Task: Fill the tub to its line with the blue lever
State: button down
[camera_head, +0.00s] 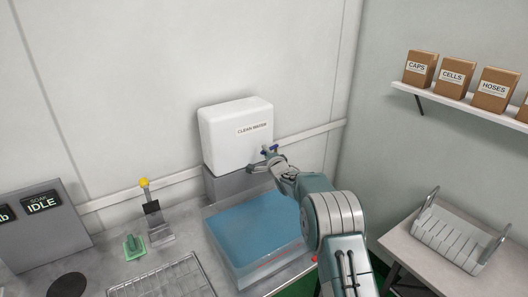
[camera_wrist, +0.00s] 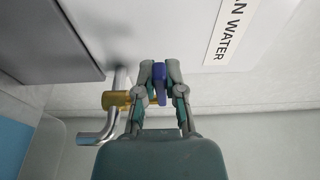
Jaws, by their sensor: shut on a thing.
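The blue lever (camera_wrist: 160,82) sits on a brass valve (camera_wrist: 117,100) with a bent metal spout (camera_wrist: 98,135) under the white clean water tank (camera_head: 235,135). My gripper (camera_wrist: 160,70) has its two fingers closed on the lever, one on each side. In the head view, my gripper (camera_head: 264,163) is at the tank's lower right, by the lever (camera_head: 271,149). The clear tub (camera_head: 262,274) stands below and holds blue water (camera_head: 255,228). No stream is clearly visible.
A grey panel (camera_head: 38,225) reading IDLE, a green item (camera_head: 133,246), a yellow-tipped stand (camera_head: 150,210) and a wire rack (camera_head: 170,280) are left of the tub. At right are a shelf of boxes (camera_head: 492,88) and a white rack (camera_head: 455,240) on a side table.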

jog(key=shift+s+d+f+n+g+y, duration=0.15)
jog(key=shift+d+n+g+y, duration=0.1)
jog(key=shift+n+g+y, duration=0.4)
jog(key=shift+s+d+f+n+g+y, duration=0.1)
jog(key=shift+s+d+n+g+y, duration=0.25)
jog(key=shift+y, duration=0.55)
jog(key=shift+d+f+n+g+y, duration=0.1)
jog(key=shift+d+n+g+y, duration=0.1)
jog(key=shift+n+g+y, duration=0.5)
jog(key=shift+s+d+n+y, duration=0.1)
jog(key=shift+n+y, duration=0.2)
jog(key=shift+y, duration=0.05)
jog(key=c, duration=0.7)
grip_release()
jog(key=shift+f, duration=0.1)
jog(key=shift+r, duration=0.25)
jog(key=v, duration=1.1)
jog(key=shift+s+d+f, duration=0.1)
jog(key=shift+s+d, duration=0.05)
jog(key=shift+d, duration=0.2)
